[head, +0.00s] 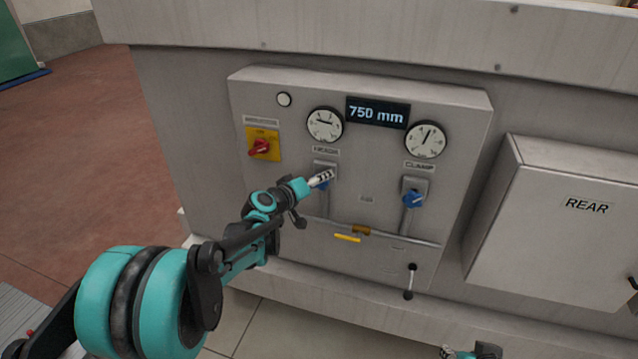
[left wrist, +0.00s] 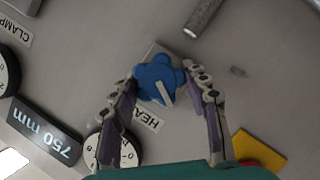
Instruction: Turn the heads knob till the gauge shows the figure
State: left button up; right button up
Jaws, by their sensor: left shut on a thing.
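The blue lobed heads knob (left wrist: 158,80) with a pale pointer bar sits between the fingers of my left gripper (left wrist: 163,88), which is shut on it. In the head view my left gripper (head: 322,179) covers most of the knob, below the HEADS label (head: 326,151). The heads gauge (head: 324,124) is a white dial above; its dark needle lies nearly level, and the figures are too small to read. The display (head: 378,112) reads 750 mm. My right gripper (head: 447,352) is only partly seen at the bottom edge.
To the right are the clamp gauge (head: 425,139) and blue clamp knob (head: 413,198). A red switch on a yellow plate (head: 262,146) is at left. Below are a yellow-handled valve (head: 348,238) and a black-knobbed lever (head: 410,281). A REAR box (head: 560,235) projects at right.

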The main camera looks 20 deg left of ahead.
dwell(0.4)
pick_arm(q)
jog(key=o, duration=1.2)
jog(key=shift+c, duration=0.2)
jog(key=v, duration=1.2)
jog(key=shift+f, duration=0.1)
